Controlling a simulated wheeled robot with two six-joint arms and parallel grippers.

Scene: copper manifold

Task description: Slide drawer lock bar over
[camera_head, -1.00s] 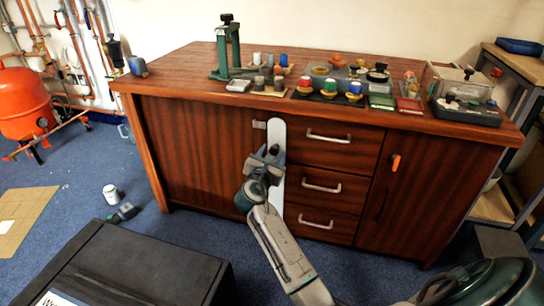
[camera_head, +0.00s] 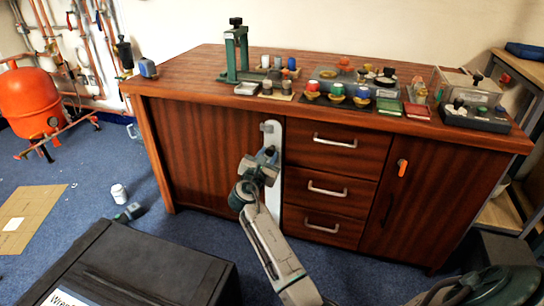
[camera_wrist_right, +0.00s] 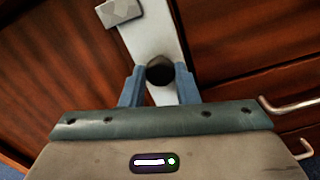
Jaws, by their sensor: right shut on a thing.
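The lock bar (camera_head: 274,205) is a pale, upright strip on the cabinet front, just left of the drawer column. A small metal bracket (camera_head: 266,127) overlaps its upper left edge; it also shows in the wrist view (camera_wrist_right: 121,12). My right gripper (camera_head: 268,162) is at the bar's middle. In the wrist view its two blue fingers (camera_wrist_right: 160,80) are shut on a dark round knob (camera_wrist_right: 160,71) on the bar. The gripper hides part of the bar in the head view. My left gripper is not in view.
Three drawers (camera_head: 330,162) with metal handles are right of the bar, then a door with an orange tag (camera_head: 402,167). The worktop (camera_head: 200,75) holds a green press (camera_head: 236,50) and several small parts. A black case (camera_head: 150,265) stands on the floor in front.

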